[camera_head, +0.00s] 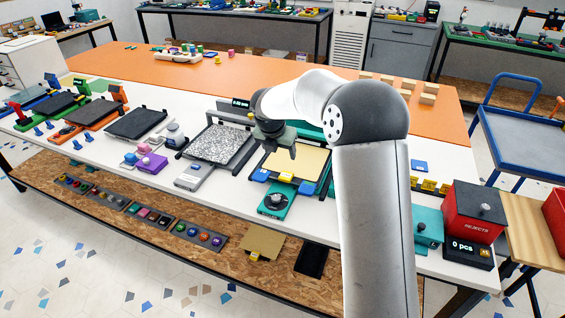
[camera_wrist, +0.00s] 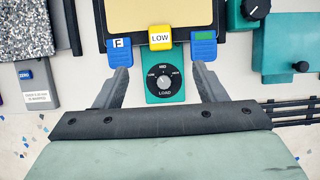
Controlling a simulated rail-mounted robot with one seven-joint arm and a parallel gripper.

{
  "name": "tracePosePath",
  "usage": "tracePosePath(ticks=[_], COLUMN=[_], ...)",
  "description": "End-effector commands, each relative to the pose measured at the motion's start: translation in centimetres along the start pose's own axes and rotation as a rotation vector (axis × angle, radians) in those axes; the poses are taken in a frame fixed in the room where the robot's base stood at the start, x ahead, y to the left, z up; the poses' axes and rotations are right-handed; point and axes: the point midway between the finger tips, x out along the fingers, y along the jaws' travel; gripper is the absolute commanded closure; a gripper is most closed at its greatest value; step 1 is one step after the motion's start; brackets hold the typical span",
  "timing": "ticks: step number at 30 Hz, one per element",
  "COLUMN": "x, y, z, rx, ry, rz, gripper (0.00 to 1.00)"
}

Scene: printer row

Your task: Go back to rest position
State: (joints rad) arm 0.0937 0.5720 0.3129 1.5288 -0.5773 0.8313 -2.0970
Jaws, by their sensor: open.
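My gripper (camera_head: 281,147) hangs over the printer with the yellowish plate in the head view, at the end of my extended arm. In the wrist view its two dark fingers (camera_wrist: 162,84) are spread wide with nothing between them. Beyond and below the fingertips is a teal panel with a black dial (camera_wrist: 165,79) marked LOAD. A yellow block (camera_wrist: 160,38) marked LOW and two blue tabs, the left one (camera_wrist: 120,52) marked F, sit at the front edge of the yellowish plate (camera_wrist: 150,12). I cannot tell the exact height of the fingers above them.
A speckled grey plate (camera_head: 217,143) lies left of my gripper. A red REJECTS box (camera_head: 473,212) stands at the right end of the white bench. An orange surface (camera_head: 200,80) lies behind, with wooden blocks (camera_head: 428,93). A blue cart (camera_head: 525,140) stands at the right.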

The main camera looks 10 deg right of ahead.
Motion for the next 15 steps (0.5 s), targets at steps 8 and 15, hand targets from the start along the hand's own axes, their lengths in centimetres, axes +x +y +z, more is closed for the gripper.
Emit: tracePosePath(ticks=[8, 15], x=[-3.3, -7.4], y=[-0.1, -4.6], z=[-0.1, -4.5], rx=[0.007, 0.433], ry=[0.000, 0.034], rz=[-0.001, -0.048], gripper=[0.36, 0.36])
